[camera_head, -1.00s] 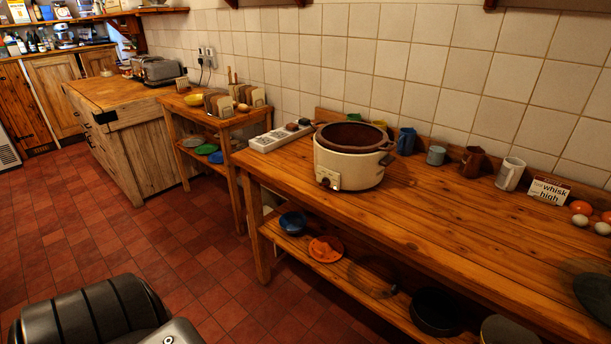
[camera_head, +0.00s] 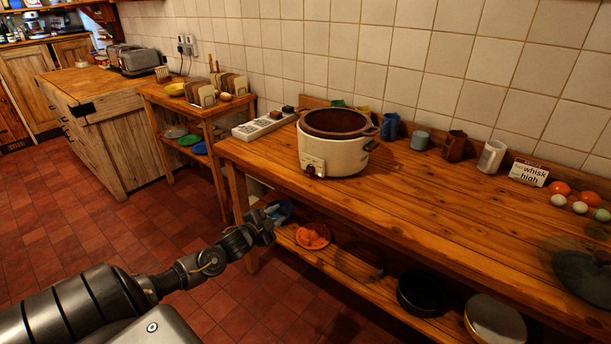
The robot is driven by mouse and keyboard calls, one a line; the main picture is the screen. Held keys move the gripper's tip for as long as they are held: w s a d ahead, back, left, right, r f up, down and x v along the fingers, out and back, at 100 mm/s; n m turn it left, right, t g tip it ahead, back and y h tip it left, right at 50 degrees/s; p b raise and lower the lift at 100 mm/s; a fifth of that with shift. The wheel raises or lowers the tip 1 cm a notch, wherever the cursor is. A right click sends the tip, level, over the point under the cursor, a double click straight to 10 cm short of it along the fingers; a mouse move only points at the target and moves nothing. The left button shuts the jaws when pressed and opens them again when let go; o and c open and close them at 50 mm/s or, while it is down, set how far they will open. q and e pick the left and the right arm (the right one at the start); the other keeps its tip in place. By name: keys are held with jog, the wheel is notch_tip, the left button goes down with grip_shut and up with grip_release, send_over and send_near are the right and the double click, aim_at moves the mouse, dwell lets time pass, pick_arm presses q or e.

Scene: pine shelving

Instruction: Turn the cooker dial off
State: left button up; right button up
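The cooker (camera_head: 333,143) is a cream pot with a brown rim and two brown handles. It stands on the wooden table (camera_head: 420,205) near its left end. Its dark dial (camera_head: 311,170) is on the low front of the body, and its exact setting is too small to read. My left gripper (camera_head: 268,222) is at the end of the arm from the lower left. It is in front of the table's left end, below and to the left of the dial and apart from it. Its fingers are too small and dark to tell open from shut. My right gripper is out of view.
A white tray (camera_head: 258,126) lies left of the cooker. Several mugs, a sign (camera_head: 528,173) and eggs line the wall. A dark lid (camera_head: 585,279) lies at the right. The lower shelf holds an orange dish (camera_head: 313,236) and pans. The tabletop before the cooker is clear.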

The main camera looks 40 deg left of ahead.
pick_arm(q)
jog(key=m+t+h, duration=0.2)
send_near(308, 172)
jog(key=w+p, duration=0.1)
jog(key=w, duration=0.7)
jog(key=shift+w, duration=0.25)
grip_shut()
